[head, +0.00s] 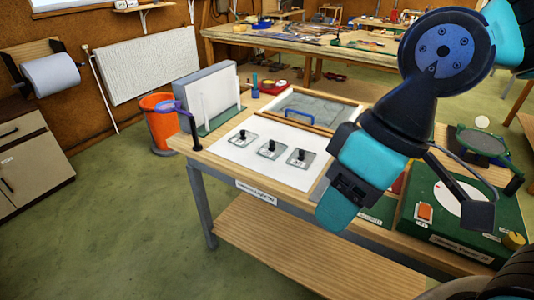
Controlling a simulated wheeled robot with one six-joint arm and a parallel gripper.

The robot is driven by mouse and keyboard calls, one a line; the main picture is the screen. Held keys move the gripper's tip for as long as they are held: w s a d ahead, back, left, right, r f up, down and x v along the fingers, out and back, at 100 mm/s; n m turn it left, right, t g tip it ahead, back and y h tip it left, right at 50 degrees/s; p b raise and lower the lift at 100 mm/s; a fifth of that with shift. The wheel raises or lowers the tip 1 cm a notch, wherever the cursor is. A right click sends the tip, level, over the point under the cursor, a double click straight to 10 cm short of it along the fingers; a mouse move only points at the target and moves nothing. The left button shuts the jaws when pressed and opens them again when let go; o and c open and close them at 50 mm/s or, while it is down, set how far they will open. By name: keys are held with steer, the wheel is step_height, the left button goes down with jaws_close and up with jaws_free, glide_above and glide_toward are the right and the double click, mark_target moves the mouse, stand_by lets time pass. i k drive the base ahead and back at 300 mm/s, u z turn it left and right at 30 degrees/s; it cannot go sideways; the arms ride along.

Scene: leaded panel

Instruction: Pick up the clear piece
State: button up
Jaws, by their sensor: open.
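Three small square pale grey pieces, each with an upright black knob and a small label, stand in a row on a white sheet (228,152) on the workbench. They are the left piece (235,141), the middle piece (263,154) and the right piece (295,162). I cannot tell by colour or label which one is the clear piece. My gripper (350,185), at the black and teal end of my arm, is to the right of the right piece and apart from all three. It is open and holds nothing I can see; its fingertips are not clear.
A framed panel (325,108) with a blue handle lies behind the sheet. A green machine (455,205) with an orange switch is right. An orange bin (160,115) stands on the floor.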

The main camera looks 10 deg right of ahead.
mark_target(300, 159)
steer(key=u, duration=0.5)
steer(key=i, duration=0.75)
steer(key=u, duration=0.55)
